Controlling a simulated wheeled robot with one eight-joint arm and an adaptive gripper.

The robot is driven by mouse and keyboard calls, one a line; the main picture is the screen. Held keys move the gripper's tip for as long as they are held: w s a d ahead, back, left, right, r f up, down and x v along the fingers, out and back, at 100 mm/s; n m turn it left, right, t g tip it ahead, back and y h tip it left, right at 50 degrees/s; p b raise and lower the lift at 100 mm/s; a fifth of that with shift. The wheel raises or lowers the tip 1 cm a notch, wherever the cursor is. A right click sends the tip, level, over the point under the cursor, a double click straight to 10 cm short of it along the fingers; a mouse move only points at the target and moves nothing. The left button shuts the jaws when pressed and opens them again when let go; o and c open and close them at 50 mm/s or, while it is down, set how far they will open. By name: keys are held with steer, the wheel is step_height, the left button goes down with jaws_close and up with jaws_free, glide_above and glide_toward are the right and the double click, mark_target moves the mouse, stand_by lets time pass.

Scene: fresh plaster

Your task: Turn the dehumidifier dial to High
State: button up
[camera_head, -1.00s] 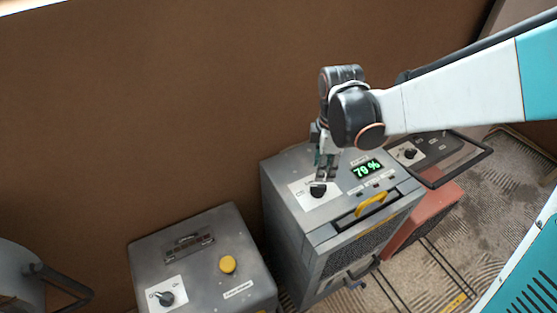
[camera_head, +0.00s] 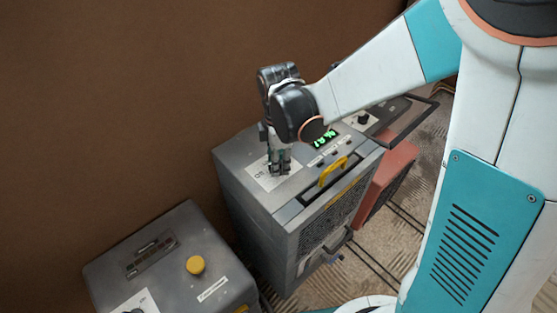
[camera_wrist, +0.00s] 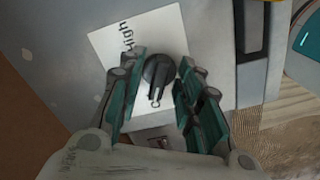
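The dehumidifier (camera_head: 240,180) is a grey box with a green lit display (camera_head: 323,139), partly covered by my arm. Its black dial (camera_wrist: 158,72) sits on a white label plate (camera_wrist: 120,42) in the wrist view. The word "High" is printed at the plate's upper left. The dial's narrow pointer end points down in that view, towards lettering that is partly hidden. My gripper (camera_head: 279,167) is over the dial and hides it in the head view. In the wrist view its fingers (camera_wrist: 160,64) are apart, one on each side of the dial, with gaps showing.
A second grey unit (camera_head: 165,265) with a yellow button (camera_head: 195,265) stands at lower left. A yellow handle (camera_head: 333,170) rises on the dehumidifier's top. A red unit (camera_head: 388,172) stands beside it at right. The brown wall (camera_head: 110,110) is close behind.

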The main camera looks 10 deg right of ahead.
jaws_close()
steer(key=shift+m, duration=0.3)
steer(key=m, duration=0.5)
steer(key=shift+s, duration=0.15)
steer(key=m, duration=0.5)
steer(key=shift+a+m, duration=0.1)
steer(key=shift+m, duration=0.2)
steer(key=m, duration=0.6)
steer(key=shift+s+a, duration=0.1)
steer(key=m, duration=0.6)
steer(key=shift+a+m, duration=0.15)
steer(key=shift+m, duration=0.15)
